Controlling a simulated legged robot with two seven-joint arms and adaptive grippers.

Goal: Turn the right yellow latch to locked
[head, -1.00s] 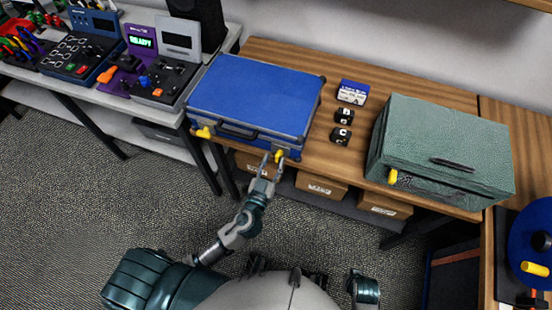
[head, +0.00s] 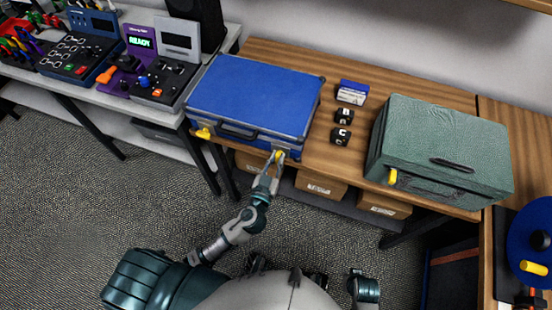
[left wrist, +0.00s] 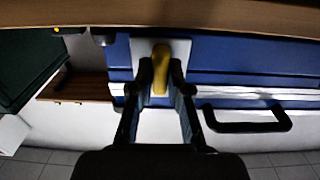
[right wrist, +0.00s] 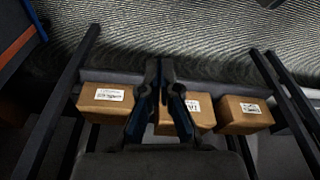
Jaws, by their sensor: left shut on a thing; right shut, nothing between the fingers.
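A blue case (head: 255,97) lies closed on the wooden bench, with a black handle (head: 237,131) on its front. A yellow latch (head: 203,133) shows at the front left. The right yellow latch (head: 279,156) is at the front right; it also shows in the left wrist view (left wrist: 160,70), long side upright in that picture, on a pale plate. My left gripper (head: 275,160) is shut on this latch, one finger on each side, as the left wrist view (left wrist: 160,88) shows. My right gripper (right wrist: 160,75) is shut and empty, away from the case.
A green case (head: 440,150) with a yellow latch (head: 393,177) stands to the right. A small blue-white box (head: 351,92) and black blocks (head: 341,136) lie between the cases. Cardboard boxes (head: 320,184) sit on the shelf below. Electronic devices (head: 165,75) stand on the left table.

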